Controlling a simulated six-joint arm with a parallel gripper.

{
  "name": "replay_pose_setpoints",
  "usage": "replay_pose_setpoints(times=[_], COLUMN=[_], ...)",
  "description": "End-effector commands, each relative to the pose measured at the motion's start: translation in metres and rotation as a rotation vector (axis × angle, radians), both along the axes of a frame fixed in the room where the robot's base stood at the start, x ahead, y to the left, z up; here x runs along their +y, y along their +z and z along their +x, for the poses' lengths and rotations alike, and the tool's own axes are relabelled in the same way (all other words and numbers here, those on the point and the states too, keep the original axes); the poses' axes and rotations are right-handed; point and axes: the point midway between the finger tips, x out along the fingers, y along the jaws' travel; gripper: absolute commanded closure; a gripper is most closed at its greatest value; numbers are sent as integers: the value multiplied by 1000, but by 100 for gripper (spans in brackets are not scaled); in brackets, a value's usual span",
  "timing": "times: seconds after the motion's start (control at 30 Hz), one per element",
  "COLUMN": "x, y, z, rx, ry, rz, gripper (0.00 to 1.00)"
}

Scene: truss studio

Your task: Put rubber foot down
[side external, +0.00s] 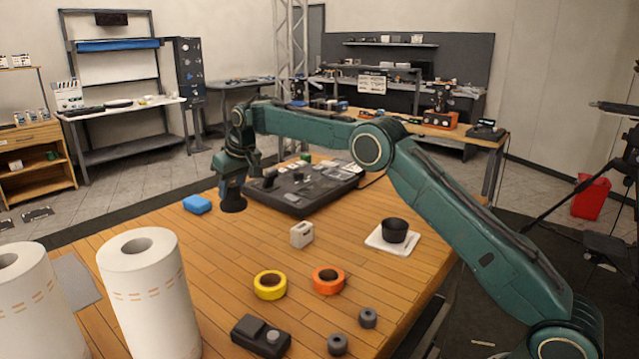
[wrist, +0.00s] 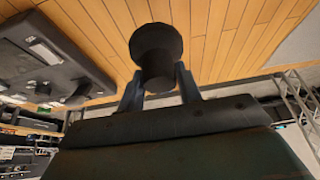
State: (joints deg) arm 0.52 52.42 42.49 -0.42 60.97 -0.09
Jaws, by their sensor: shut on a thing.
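The rubber foot (wrist: 156,52) is a dark round piece with a wide disc end and a narrower body. In the wrist view my gripper (wrist: 158,82) is shut on its narrower body, one finger on each side. In the side view my gripper (side external: 233,188) points down near the table's far left edge, and the rubber foot (side external: 233,204) shows as a dark disc below it. It is at or just above the wooden table (side external: 215,270); I cannot tell whether it touches.
A black equipment board (side external: 285,196) lies right of my gripper, and a blue block (side external: 197,204) sits close on its left. A white block (side external: 301,234), yellow tape (side external: 270,285), orange tape (side external: 328,280) and a black cup (side external: 394,231) stand nearer. Paper rolls (side external: 150,295) stand front left.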

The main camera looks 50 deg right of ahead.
Motion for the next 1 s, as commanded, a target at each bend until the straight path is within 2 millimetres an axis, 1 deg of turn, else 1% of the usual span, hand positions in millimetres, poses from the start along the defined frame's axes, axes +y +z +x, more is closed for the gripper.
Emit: replay_pose_setpoints(times=[0.17,0.27,0.37,0.47,0.6,0.73,0.83,1.0], x=[6,16,32,51,79,101,113,120], y=[5,14,27,43,67,86,96,103], z=[-2,-6,-13,-23,-43,-61,-72,-80], rx=[-2,-3,-4,-5,-5,-3,-3,0], ry=[-2,-5,-14,-27,-48,-65,-76,-86], rz=[-1,-3,-6,-8,-8,-5,-2,0], gripper=[90,90,90,90,90,90,90,90])
